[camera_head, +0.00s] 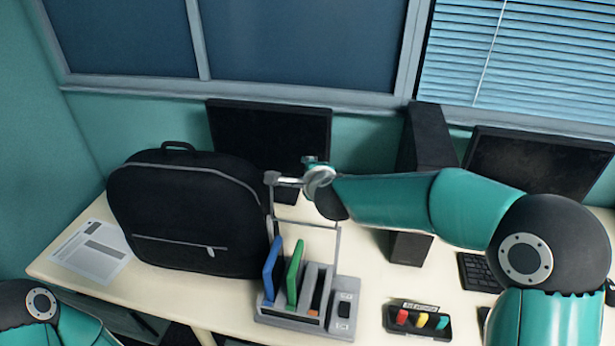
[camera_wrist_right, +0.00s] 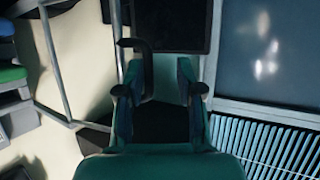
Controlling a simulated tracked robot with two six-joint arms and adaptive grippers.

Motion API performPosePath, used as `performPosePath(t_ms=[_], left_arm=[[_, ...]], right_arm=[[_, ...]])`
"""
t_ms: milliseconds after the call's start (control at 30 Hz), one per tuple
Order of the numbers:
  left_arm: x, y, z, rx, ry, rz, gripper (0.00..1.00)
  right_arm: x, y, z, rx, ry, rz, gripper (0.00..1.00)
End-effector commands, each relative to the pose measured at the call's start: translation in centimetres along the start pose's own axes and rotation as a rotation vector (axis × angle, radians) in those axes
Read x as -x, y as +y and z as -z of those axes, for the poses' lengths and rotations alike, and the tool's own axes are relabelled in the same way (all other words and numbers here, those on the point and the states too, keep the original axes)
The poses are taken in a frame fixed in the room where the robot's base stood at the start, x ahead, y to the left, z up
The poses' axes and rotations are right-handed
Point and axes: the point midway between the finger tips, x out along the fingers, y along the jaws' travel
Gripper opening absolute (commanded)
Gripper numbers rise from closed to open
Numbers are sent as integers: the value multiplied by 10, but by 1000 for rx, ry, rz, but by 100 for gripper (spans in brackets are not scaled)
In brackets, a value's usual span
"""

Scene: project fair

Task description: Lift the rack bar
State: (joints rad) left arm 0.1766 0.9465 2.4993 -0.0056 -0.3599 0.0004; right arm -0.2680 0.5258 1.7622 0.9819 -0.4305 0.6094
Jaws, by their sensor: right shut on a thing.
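The grey rack (camera_head: 290,318) stands on the table and holds a blue plate (camera_head: 271,270), a green plate (camera_head: 295,272) and grey pieces. Its thin rack bar (camera_head: 305,224) rises as a frame above the slots, with a short grey handle (camera_head: 285,181) at the top left. My right gripper (camera_head: 310,180) reaches in from the right and is shut on the handle end of the rack bar. In the right wrist view a dark bent piece (camera_wrist_right: 147,70) sits between the fingers of the gripper (camera_wrist_right: 158,75), nearer the left finger. Only part of my left arm shows; its gripper is out of view.
A black backpack (camera_head: 185,215) stands close left of the rack. A monitor (camera_head: 270,135) and a dark tower (camera_head: 430,135) stand behind. A black tray (camera_head: 418,322) with coloured pieces lies right of the rack, and a keyboard (camera_head: 478,272) farther right. Papers (camera_head: 90,252) lie at left.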

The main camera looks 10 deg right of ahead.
Motion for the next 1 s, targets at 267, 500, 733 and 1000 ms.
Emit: performPosePath(t_ms=[267,500,733,1000], left_arm=[[0,0,0,0,1,0,0],[1,0,0,0,1,0,0],[1,0,0,0,1,0,0],[1,0,0,0,0,0,0]], right_arm=[[1,-10,2,-3,7,20,21],[2,-10,0,-3,5,21,21],[26,-10,-2,-2,2,22,21],[80,-5,-2,-2,0,13,21]])
